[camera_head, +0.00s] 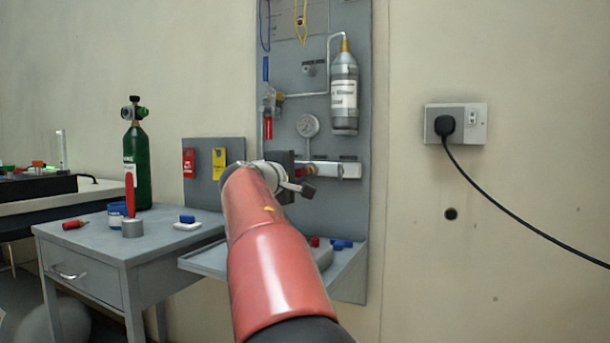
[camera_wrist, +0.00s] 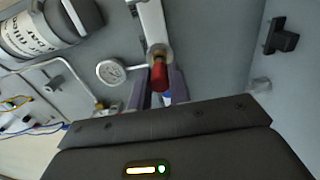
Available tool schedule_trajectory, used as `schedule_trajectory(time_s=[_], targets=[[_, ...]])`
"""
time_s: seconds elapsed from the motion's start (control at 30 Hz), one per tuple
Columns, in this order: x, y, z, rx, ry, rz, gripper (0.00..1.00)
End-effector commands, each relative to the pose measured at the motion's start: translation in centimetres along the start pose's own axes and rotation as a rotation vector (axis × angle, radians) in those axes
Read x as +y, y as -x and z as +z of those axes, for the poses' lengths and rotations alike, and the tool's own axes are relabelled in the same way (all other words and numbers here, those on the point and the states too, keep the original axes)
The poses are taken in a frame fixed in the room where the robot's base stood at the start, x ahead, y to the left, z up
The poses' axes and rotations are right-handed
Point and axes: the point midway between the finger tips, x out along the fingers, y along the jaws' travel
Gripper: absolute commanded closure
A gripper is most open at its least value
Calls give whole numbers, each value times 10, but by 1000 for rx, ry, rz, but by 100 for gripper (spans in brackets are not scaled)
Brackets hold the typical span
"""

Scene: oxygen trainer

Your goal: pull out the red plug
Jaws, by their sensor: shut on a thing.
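The red plug (camera_wrist: 158,76) sits at the end of a silver manifold block (camera_wrist: 154,25), at a brass-coloured fitting. In the wrist view it lies between the two fingers of my gripper (camera_wrist: 160,88), which is shut on it. In the head view a small red part of the plug (camera_head: 310,169) shows at the left end of the manifold (camera_head: 337,170), beside my gripper (camera_head: 300,174). My red arm reaches up to it and hides part of the panel. Whether the plug is still seated in the fitting is hard to tell.
A pressure gauge (camera_head: 308,125) and a grey cylinder (camera_head: 344,90) are mounted on the panel just above. A shelf (camera_head: 205,264) with small blue and red parts juts out below. A grey table (camera_head: 100,246) with a green cylinder (camera_head: 137,165) stands at left.

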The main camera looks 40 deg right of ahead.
Motion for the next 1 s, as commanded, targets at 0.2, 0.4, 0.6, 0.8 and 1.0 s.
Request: schedule_trajectory(time_s=[0.2, 0.4, 0.6, 0.8, 1.0], targets=[[0, 9, 0, 0, -1, 1, 100], [-1, 17, 0, 1, -1, 0, 100], [0, 25, 0, 1, -1, 1, 100], [0, 33, 1, 0, -1, 1, 100], [0, 38, 0, 0, 0, 0, 100]])
